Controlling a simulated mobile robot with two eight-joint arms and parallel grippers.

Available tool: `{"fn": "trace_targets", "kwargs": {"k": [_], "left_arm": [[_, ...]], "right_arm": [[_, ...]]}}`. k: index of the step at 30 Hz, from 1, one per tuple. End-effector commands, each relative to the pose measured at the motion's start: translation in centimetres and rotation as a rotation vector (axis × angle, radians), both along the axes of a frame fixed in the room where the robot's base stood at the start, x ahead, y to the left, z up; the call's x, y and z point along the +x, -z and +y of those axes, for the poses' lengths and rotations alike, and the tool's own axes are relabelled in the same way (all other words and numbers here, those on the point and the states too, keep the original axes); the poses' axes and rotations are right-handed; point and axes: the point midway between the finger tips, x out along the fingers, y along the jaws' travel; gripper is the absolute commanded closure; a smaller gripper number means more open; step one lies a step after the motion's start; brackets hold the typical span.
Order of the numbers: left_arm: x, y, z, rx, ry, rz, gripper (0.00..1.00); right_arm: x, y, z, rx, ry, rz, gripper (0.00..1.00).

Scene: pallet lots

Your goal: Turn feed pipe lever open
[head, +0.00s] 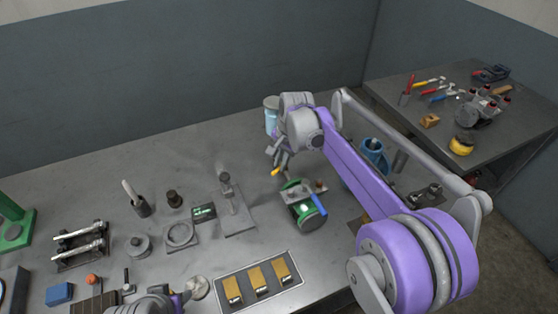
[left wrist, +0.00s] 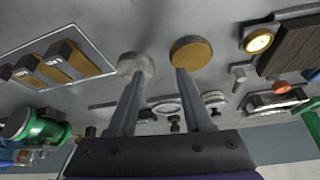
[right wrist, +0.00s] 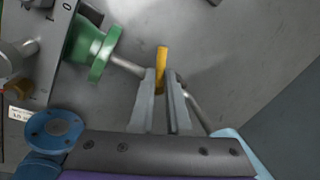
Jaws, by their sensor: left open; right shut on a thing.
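The feed pipe is a thin grey pipe (right wrist: 125,66) that leaves the green flange (right wrist: 103,56) of a green machine, also in the head view (head: 305,214). Its yellow lever (right wrist: 161,60) stands at a clear angle to the pipe in the right wrist view. My right gripper (right wrist: 161,78) is shut on this lever, which shows as a small yellow tip in the head view (head: 276,171). The fingers hide the lever's joint with the pipe. My left gripper (left wrist: 163,62) is open and empty above the near part of the bench.
A tray with yellow-brown blocks (head: 225,282) lies at the front. A blue fitting (head: 374,155) stands beyond my right arm, and a light-blue jar (head: 271,118) is behind the right gripper. Several small metal parts cover the left bench. The back middle of the bench is clear.

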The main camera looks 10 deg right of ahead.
Motion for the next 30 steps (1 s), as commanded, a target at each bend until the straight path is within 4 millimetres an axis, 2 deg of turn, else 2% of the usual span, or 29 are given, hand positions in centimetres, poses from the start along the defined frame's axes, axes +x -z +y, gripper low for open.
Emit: {"fn": "trace_targets", "kwargs": {"k": [21, 30], "left_arm": [[0.3, -1.0, 0.0, 0.0, 0.0, -0.005, 0.5], [0.4, -1.4, 0.0, 0.0, 0.0, -0.008, 0.5]], "right_arm": [[-0.4, -0.1, -1.6, 0.0, -0.671, 0.0, 1.0], [-0.4, -0.1, -2.1, 0.0, -0.887, 0.0, 1.0]]}}
